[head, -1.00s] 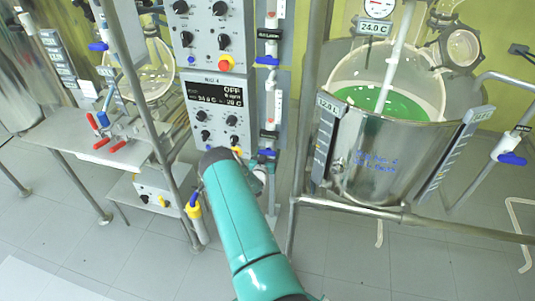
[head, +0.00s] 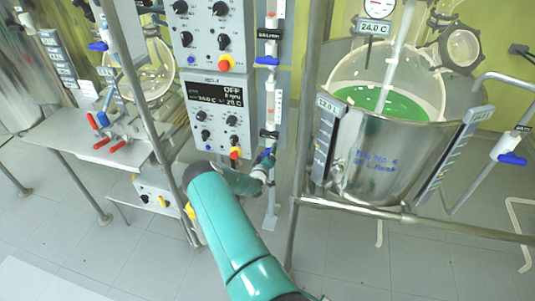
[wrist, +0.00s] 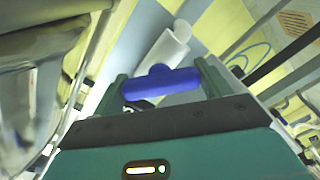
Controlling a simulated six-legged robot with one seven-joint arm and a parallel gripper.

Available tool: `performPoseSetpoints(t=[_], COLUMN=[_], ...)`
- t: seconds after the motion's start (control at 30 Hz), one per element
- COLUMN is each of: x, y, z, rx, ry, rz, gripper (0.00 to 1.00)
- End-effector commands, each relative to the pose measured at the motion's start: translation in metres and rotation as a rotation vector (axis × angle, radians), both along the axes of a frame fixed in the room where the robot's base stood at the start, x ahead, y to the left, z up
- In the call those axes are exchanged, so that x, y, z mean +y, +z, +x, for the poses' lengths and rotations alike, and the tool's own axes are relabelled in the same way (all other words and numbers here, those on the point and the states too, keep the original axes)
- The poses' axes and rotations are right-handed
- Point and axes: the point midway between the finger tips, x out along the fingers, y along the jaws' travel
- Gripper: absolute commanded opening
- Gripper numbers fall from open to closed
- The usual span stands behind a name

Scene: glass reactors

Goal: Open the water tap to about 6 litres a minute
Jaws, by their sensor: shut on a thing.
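A blue tap handle (wrist: 160,84) lies crosswise between the two fingers of my gripper (wrist: 158,90) in the wrist view, and the gripper is shut on it. The white valve body and pipe (wrist: 168,55) rise just beyond it. In the head view my gripper (head: 262,170) is at the low tap under the flow meter tube (head: 270,105), right of the control panel. Only a bit of the blue handle (head: 267,161) shows there. The flow meter scale is too small to read.
The control panel (head: 215,110) with knobs and an OFF display stands left of the tap. Another blue-handled tap (head: 267,60) sits above on the same pipe. A steel frame post (head: 305,130) and a vessel with green liquid (head: 385,150) stand to the right.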

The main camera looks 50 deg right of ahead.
Motion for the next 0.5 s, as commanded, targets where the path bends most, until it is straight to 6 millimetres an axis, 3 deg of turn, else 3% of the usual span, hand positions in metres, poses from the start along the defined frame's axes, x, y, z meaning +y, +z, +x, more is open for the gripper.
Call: performPoseSetpoints(t=[0.5], x=[0.0009], y=[-0.0017], z=[-0.0009], rx=[0.168], ry=[-0.001], rz=[-0.070], gripper=[0.54])
